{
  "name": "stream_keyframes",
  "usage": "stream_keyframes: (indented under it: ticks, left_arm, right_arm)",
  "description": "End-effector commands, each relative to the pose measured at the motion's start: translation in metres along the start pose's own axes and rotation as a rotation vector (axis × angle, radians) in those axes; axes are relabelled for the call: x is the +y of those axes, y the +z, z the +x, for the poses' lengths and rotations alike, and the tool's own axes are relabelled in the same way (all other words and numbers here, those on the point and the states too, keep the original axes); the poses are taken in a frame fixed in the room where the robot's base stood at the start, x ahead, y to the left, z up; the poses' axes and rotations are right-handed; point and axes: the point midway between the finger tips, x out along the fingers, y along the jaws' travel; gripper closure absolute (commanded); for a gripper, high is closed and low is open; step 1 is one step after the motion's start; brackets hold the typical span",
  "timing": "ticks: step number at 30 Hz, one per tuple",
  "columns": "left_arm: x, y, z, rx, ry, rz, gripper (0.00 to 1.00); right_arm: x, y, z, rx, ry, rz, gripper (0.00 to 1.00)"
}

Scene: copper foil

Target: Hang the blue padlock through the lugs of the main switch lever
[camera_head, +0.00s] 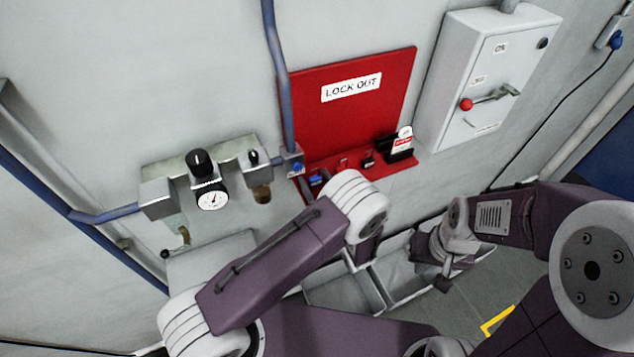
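The main switch lever (488,97) has a red knob and sits on the front of the grey switch box (497,65) at upper right. Its lugs are too small to make out. A small blue thing (316,180), perhaps the blue padlock, shows at the left end of the red shelf, partly behind my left arm. My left gripper (358,258) points down below the shelf, mostly hidden by its wrist. My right gripper (441,278) is low at centre right, below the switch box and apart from it. Neither gripper's fingers show clearly.
The red lock-out board (350,113) has a shelf holding dark items and a red-and-white tag (403,141). A regulator with a gauge (211,197) is on the wall to its left, beside a blue pipe (277,70). A grey open bin (340,292) is below my grippers.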

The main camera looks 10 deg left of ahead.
Motion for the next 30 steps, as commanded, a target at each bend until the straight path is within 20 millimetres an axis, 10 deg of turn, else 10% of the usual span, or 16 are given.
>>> stream_keyframes:
  ticks: [18, 30]
  left_arm:
    - [-0.001, 0.0, -0.1, -0.001, -0.005, 0.0, 0.44]
    - [0.0, 0.003, -0.12, 0.0, 0.001, 0.0, 0.44]
  right_arm:
    - [0.001, 0.003, 0.031, 0.0, 0.0, 0.0, 1.0]
    - [0.001, 0.004, 0.034, 0.0, 0.0, 0.0, 1.0]
